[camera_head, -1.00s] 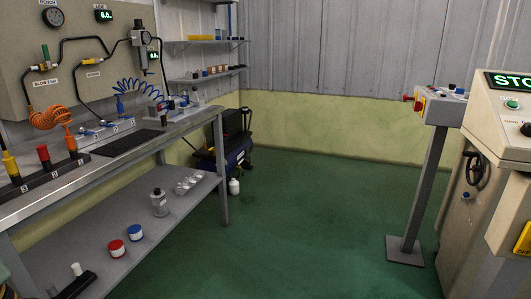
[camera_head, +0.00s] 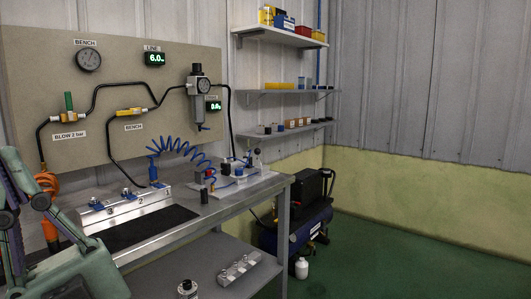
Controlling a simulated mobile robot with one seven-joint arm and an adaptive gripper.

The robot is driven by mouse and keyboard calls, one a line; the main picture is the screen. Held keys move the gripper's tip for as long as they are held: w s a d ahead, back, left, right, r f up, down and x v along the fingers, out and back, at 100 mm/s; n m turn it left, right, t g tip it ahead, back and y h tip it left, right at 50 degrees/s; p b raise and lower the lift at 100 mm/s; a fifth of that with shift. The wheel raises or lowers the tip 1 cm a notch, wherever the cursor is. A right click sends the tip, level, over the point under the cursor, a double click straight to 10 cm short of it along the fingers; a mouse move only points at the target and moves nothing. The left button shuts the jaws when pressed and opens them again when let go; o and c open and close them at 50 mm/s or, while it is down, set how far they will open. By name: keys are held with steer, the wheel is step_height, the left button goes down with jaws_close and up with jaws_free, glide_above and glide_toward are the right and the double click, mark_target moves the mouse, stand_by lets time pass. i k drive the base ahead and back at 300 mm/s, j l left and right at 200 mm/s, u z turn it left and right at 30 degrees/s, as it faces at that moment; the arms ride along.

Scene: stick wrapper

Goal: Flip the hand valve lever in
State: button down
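No part is labelled as the hand valve, so I cannot tell for sure which lever is meant. A small device with a dark knob (camera_head: 251,156) stands on a white base plate (camera_head: 262,183) at the right end of the bench. On the panel, one valve has an upright green handle (camera_head: 68,101) above the BLOW 2 bar label. Another has a yellow handle (camera_head: 130,111) lying along its pipe, above a BENCH label. My gripper is not in view. Grey-green links of my arm show at the lower left, in front of the bench.
The workbench (camera_head: 215,211) carries a black mat (camera_head: 147,227), a metal manifold block (camera_head: 122,209) and a blue coiled hose (camera_head: 184,147). A regulator (camera_head: 199,100) hangs on the panel. A compressor (camera_head: 304,231) stands beyond the bench. Green floor (camera_head: 400,255) is clear on the right.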

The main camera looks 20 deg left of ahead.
mark_target(257, 151)
steer(key=i+u, duration=0.2)
steer(key=i, duration=0.25)
steer(key=i+l+u, duration=0.2)
steer(key=i, duration=0.2)
steer(key=i+l+u, duration=0.15)
steer(key=i, duration=0.3)
steer(key=i+l+u, duration=0.2)
steer(key=i, duration=0.2)
